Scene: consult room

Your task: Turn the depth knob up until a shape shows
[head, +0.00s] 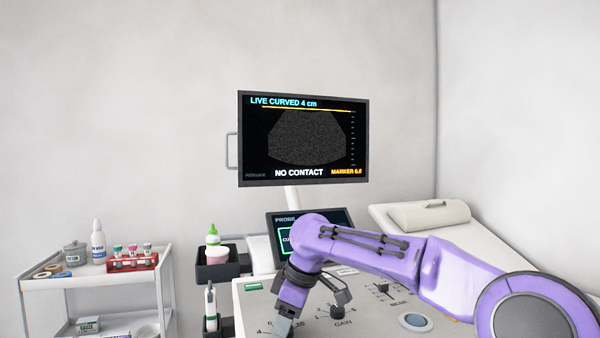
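The ultrasound console (365,320) stands at the lower middle. My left gripper is out of view.
A touch screen (283,240) stands behind. A white cart (60,284) with supplies is at left; an exam couch (470,240) at right.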

